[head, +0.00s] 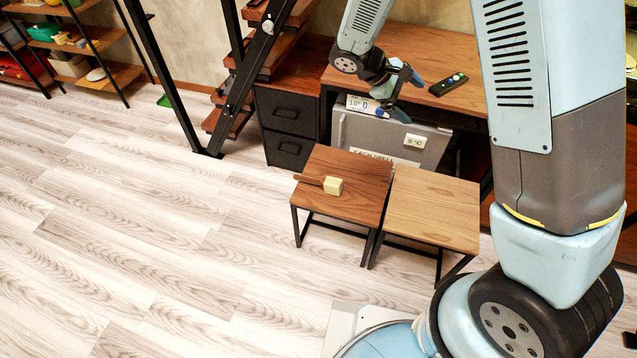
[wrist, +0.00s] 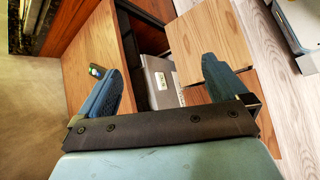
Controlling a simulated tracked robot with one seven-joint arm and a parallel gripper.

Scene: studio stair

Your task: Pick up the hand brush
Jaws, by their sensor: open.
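The hand brush (head: 331,185), with a brown handle and a pale yellow block-like head, lies on the darker small side table (head: 350,165). Its handle points left, slightly past the table's edge. My gripper (head: 409,96) is above and to the right of it, in front of the desk and over the area behind the tables. The brush does not show in the wrist view. There my gripper (wrist: 162,68) has its two blue fingers wide apart with nothing between them.
A lighter side table (head: 435,205) stands beside the darker one. A desk (head: 425,55) with a dark remote-like thing (head: 448,85) is behind. A grey box (head: 375,135) with labels stands under the desk. Stairs and drawers (head: 287,130) are left of it. Floor at left is clear.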

